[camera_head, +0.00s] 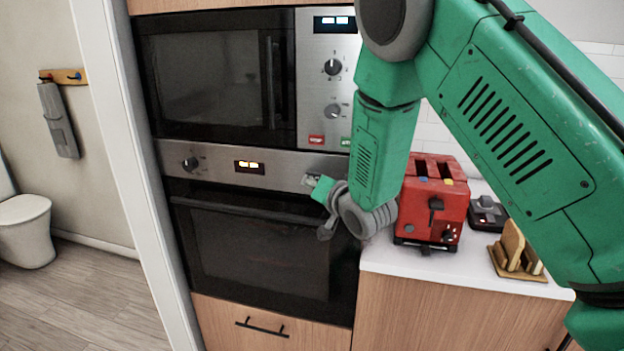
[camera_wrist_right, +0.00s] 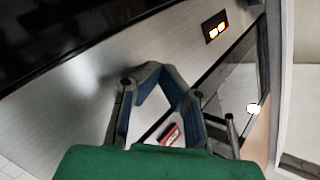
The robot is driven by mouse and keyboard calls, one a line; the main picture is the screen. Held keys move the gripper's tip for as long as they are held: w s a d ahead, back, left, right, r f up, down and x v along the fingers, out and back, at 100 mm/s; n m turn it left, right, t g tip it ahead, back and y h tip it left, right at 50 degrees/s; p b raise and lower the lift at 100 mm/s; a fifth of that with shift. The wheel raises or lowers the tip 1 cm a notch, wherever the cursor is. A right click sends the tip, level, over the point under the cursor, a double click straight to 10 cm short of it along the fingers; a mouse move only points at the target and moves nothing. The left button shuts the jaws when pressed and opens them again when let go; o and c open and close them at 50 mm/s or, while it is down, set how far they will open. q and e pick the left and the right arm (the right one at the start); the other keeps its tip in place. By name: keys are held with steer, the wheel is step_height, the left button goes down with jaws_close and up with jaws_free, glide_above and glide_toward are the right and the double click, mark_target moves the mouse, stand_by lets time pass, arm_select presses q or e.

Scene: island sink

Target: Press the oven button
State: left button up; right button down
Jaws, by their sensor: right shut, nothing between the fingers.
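The oven (camera_head: 265,245) is built in below a microwave, with a dark glass door and a steel control panel (camera_head: 215,165). My left gripper is out of view.
The microwave (camera_head: 215,75) above has knobs, a display, and red (camera_head: 316,140) and green buttons. A red toaster (camera_head: 432,200) stands on the white counter (camera_head: 400,262) close to my right forearm. A wooden holder (camera_head: 516,252) is farther right. The floor at left is free.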

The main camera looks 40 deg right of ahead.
steer(key=shift+s+a, duration=0.1)
steer(key=shift+a, duration=0.05)
steer(key=shift+s+a, duration=0.1)
steer(key=s+a, duration=0.3)
steer(key=a, duration=0.1)
steer(key=shift+s+a, duration=0.2)
steer(key=shift+s, duration=0.15)
stand_by(0.6)
